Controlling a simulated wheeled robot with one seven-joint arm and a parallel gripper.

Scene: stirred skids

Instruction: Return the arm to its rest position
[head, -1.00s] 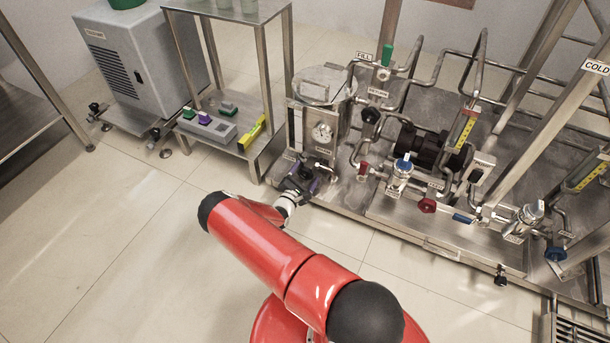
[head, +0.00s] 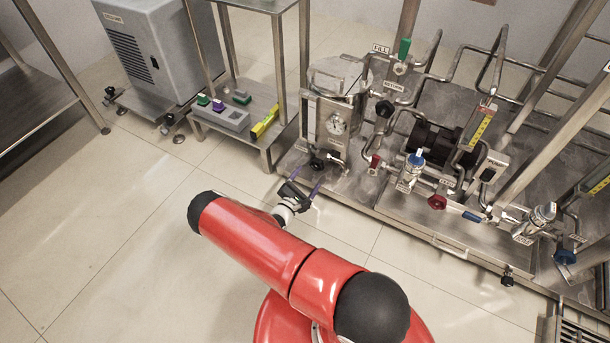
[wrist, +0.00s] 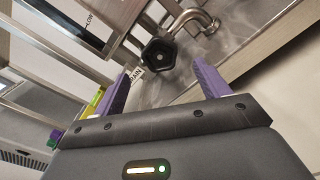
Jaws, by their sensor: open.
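My gripper (head: 303,187) is open and empty in the head view, at the end of my red arm, just in front of the skid's near left corner. Its two purple fingers stand apart in the wrist view (wrist: 160,88). Beyond them is a black drain valve knob (wrist: 158,53), which also shows in the head view (head: 318,160). The knob is apart from the fingers, and a label beside it is partly hidden by the left finger.
The steel skid (head: 405,215) carries a tank (head: 338,78), pipes, a gauge (head: 337,123), a pump and several valves. A steel stand (head: 277,140) holds a grey block and a yellow level-like item (head: 264,122). A grey cabinet (head: 150,50) stands behind left. The floor at left is clear.

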